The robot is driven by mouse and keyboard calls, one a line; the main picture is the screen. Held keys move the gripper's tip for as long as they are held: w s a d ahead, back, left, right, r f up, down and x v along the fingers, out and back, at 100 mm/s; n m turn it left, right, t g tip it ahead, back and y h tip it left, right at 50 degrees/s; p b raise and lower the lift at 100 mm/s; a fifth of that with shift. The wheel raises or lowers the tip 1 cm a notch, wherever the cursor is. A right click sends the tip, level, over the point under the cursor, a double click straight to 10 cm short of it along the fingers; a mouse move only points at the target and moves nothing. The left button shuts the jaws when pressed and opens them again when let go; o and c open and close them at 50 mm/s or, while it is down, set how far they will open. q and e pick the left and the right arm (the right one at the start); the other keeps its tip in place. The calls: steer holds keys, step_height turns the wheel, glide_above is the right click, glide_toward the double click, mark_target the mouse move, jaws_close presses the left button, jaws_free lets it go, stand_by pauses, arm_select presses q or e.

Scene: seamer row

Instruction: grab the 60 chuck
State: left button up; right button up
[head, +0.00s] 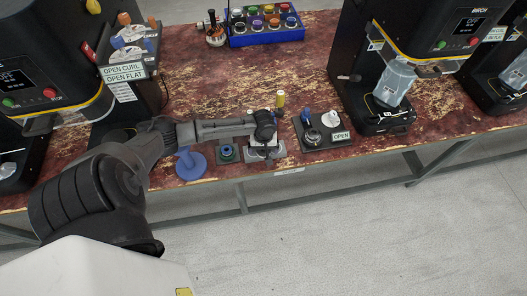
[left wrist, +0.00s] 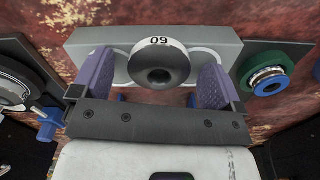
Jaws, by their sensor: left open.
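The 60 chuck (left wrist: 158,66) is a dark grey round piece with a central hole and a white band, its number upside down in the left wrist view. It sits at a light grey block (left wrist: 225,42) with pale rings either side. My left gripper (left wrist: 157,82) is open, its two purple-padded fingers on either side of the chuck. In the head view my left gripper (head: 264,132) is low over the bench's front edge and mostly hides the chuck. My right gripper is not in view.
A green-ringed piece (head: 227,152) and a blue round stand (head: 190,163) are left of the gripper. A dark fixture (head: 340,138) marked OPEN is to its right. Black seamers stand on both sides. A blue rack (head: 266,38) of coloured pieces is at the back.

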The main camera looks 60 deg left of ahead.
arm_select(q)
steer(key=c, duration=1.1)
steer(key=shift+r, duration=0.1)
steer(key=shift+c, duration=0.3)
